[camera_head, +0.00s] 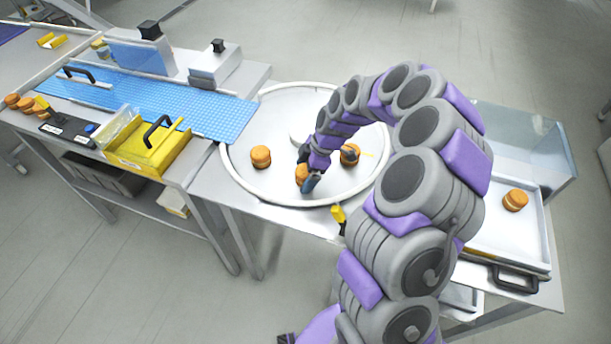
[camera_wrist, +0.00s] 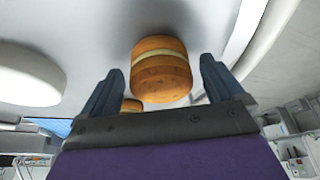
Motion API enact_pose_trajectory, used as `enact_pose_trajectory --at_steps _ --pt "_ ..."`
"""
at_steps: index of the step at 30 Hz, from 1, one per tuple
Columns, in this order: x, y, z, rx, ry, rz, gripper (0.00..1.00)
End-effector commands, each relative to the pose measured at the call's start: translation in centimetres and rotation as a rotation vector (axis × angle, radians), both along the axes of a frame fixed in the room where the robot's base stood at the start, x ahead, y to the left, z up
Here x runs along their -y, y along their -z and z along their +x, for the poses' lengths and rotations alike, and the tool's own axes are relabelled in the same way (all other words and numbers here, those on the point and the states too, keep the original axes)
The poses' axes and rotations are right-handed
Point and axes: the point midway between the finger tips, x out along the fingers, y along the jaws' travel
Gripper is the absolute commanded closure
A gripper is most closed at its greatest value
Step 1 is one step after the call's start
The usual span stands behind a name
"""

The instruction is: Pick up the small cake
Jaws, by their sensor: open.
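A small round cake (camera_head: 302,174) with orange-brown halves and a pale filling band stands on the round white turntable (camera_head: 240,185), near its front rim. In the wrist view the cake (camera_wrist: 160,70) lies ahead, between the lines of the two fingers. My gripper (camera_wrist: 157,85) is open, with a finger on either side of the cake's lower part in that picture. I cannot tell whether either finger touches it. In the head view my gripper (camera_head: 308,178) is at the cake and partly hides it.
Two similar cakes stand on the turntable, one to the left (camera_head: 261,157) and one to the right (camera_head: 350,154). Another cake (camera_head: 515,200) sits on the tray (camera_head: 490,240) at right. A blue conveyor (camera_head: 200,112) and a yellow box (camera_head: 150,150) stand left. A clear panel (camera_head: 530,140) rises behind the tray.

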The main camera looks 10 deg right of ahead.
Motion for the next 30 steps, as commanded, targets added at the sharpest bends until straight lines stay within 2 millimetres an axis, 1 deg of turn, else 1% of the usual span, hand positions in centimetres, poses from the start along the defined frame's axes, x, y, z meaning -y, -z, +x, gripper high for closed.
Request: enact_pose_trajectory --at_steps 2,3,15,16,22,25,28,30 --pt "0.1 -0.1 0.0 0.0 0.0 0.0 0.05" --pt "0.1 -0.1 0.0 0.0 0.0 0.001 0.07" --pt "0.1 -0.1 0.0 0.0 0.0 0.001 0.45" --pt "0.1 -0.1 0.0 0.0 0.0 0.001 0.47" --pt "0.1 -0.1 0.0 -0.001 0.0 0.001 0.47" --pt "0.1 -0.4 0.0 0.0 0.0 0.001 0.47" --pt "0.1 -1.2 0.0 0.0 0.0 0.001 0.47" --pt "0.1 -2.1 0.0 0.002 0.001 0.001 0.47"
